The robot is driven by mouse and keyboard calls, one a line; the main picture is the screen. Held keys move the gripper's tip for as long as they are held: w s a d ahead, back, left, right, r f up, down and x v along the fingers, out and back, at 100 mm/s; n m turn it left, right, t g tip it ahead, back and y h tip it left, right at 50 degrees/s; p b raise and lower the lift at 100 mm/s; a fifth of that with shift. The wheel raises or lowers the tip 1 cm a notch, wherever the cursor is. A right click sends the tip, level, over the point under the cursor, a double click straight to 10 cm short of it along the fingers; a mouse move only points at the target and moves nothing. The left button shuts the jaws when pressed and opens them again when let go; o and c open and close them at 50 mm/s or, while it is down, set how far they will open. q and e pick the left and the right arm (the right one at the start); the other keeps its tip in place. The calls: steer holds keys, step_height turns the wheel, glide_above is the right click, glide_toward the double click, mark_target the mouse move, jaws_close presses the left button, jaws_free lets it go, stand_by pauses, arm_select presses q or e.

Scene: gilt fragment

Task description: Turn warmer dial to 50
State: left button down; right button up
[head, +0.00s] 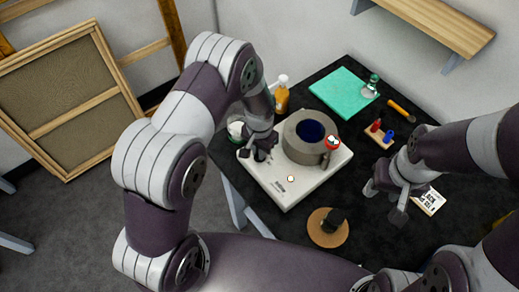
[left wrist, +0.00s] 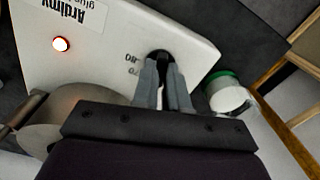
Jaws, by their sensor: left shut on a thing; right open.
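The white warmer (head: 262,180) stands on the dark table with a grey round pot (head: 297,148) in its top. The left wrist view shows its white panel (left wrist: 110,40), a lit indicator (left wrist: 61,44) and part of a printed label. The black dial (left wrist: 159,56) is between the fingertips of my left gripper (left wrist: 163,80), which is shut on it. Numbers that look like 80 and 70 show beside the dial; its pointer is hidden. In the head view my left gripper (head: 257,153) is at the warmer's left side. My right gripper (head: 385,202) is open and empty over the table's right side.
A cork disc (head: 322,235) with a dark object lies in front of the warmer. Behind are an amber bottle (head: 281,96), a green mat (head: 341,91) and a red-and-blue tool rack (head: 379,134). A white jar (left wrist: 229,97) stands close beside my left gripper.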

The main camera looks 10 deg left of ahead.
arm_select(q)
steer(key=shift+w+r, duration=0.1)
steer(key=shift+w, duration=0.1)
steer(key=c, duration=1.2)
jaws_free()
steer(key=shift+o, duration=0.2)
steer(key=shift+d, duration=0.1)
step_height(320, 180, up, 13)
steer(key=b, duration=0.2)
steer(key=shift+f+b, duration=0.2)
steer(key=shift+b, duration=0.15)
steer(key=shift+s, duration=0.1)
